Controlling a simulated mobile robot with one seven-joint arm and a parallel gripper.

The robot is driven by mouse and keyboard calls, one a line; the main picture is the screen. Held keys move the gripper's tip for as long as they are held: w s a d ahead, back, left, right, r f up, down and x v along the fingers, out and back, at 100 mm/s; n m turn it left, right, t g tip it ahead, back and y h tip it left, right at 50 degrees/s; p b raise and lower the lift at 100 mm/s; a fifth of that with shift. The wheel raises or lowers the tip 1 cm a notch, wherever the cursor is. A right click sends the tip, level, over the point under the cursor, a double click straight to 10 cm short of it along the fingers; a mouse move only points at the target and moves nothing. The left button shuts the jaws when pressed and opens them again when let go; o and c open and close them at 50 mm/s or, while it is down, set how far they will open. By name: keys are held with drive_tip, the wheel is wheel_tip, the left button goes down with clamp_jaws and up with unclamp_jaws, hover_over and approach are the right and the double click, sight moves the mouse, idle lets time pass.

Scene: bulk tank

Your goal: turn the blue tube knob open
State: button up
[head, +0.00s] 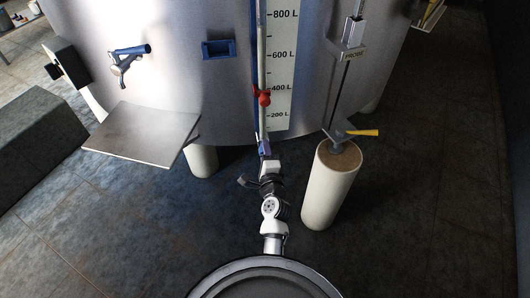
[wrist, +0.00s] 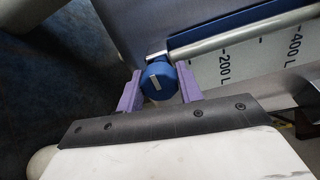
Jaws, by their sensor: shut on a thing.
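The blue tube knob (wrist: 159,82) shows in the wrist view as a round blue cap with a pale bar mark across its face. It sits at the bottom end of the sight tube (wrist: 240,36), beside the level scale. My gripper (wrist: 158,88) has its two purple fingers on either side of the knob and is shut on it. In the head view my gripper (head: 264,147) is at the low end of the tube, against the tank front. There the knob is hidden by the gripper.
The steel tank (head: 180,75) fills the back. A red clamp (head: 262,97) is on the tube above my gripper. A metal shelf (head: 142,132) juts out on the left.

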drive_tip(key=shift+r, duration=0.1)
drive_tip(key=o, duration=1)
drive_tip(key=shift+s, duration=0.15)
